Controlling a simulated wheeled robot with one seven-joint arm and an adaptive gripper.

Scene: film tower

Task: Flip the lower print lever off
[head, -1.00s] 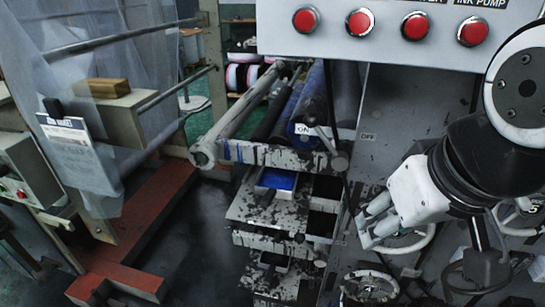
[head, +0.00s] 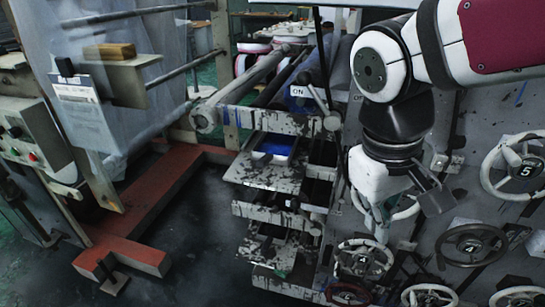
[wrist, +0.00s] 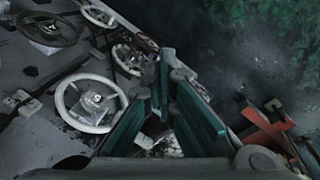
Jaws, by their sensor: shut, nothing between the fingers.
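A white handwheel (wrist: 91,103) is left of the fingers in the wrist view. Paint-spattered trays (head: 270,172) project at left. Dark floor beyond is clear.

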